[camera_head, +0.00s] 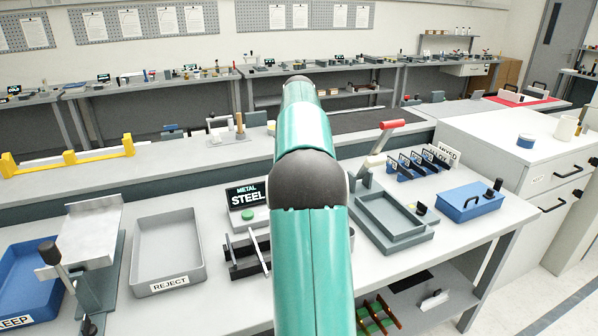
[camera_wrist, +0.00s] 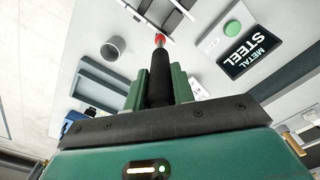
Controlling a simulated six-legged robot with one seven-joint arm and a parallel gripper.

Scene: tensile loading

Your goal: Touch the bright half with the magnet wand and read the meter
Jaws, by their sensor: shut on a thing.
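My gripper (camera_wrist: 159,82) is shut on the black handle of the magnet wand (camera_wrist: 159,75), whose red tip (camera_wrist: 160,39) points away from the fingers. The tip appears close to a dark holder (camera_wrist: 150,8) with a bright metal rod (camera_wrist: 183,8); I cannot tell if they touch. In the head view, the black holder (camera_head: 242,270) carries bright rods (camera_head: 258,252); which is the bright half is unclear. The meter (camera_head: 247,194) reads "METAL STEEL" and also shows in the wrist view (camera_wrist: 248,50). My arm hides the gripper and wand in the head view.
The reject tray (camera_head: 168,247) and a blue keep tray (camera_head: 28,285) stand left. A grey tray (camera_head: 393,222), a red-handled lever (camera_head: 391,125) and a blue box (camera_head: 470,201) stand right. A grey cup (camera_wrist: 113,48) is left of the wand in the wrist view.

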